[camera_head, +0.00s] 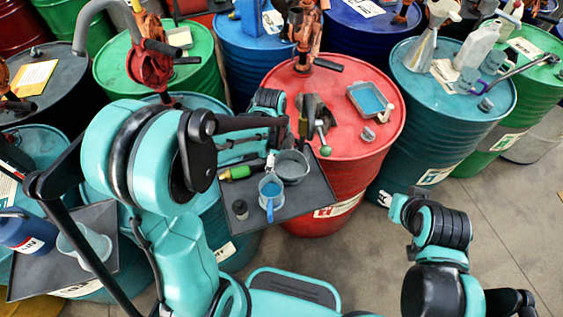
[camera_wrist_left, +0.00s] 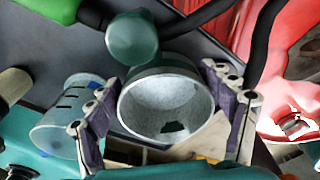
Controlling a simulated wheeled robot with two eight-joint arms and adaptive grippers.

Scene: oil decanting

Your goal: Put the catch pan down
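The catch pan looks like a round grey metal bowl (camera_head: 291,166) at the upper right of a dark tray (camera_head: 310,205) in the head view. In the left wrist view the bowl (camera_wrist_left: 165,105) opens toward the camera and shows a dark patch inside. In the head view my left gripper (camera_head: 284,149) is small and partly hidden by the arm. I cannot tell whether the pan's bottom touches the tray. My right gripper is not in view; only right arm links show.
A red drum (camera_head: 360,165) stands behind, bearing a square pan of blue liquid (camera_head: 369,98) and a green-knobbed lever (camera_head: 323,138).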

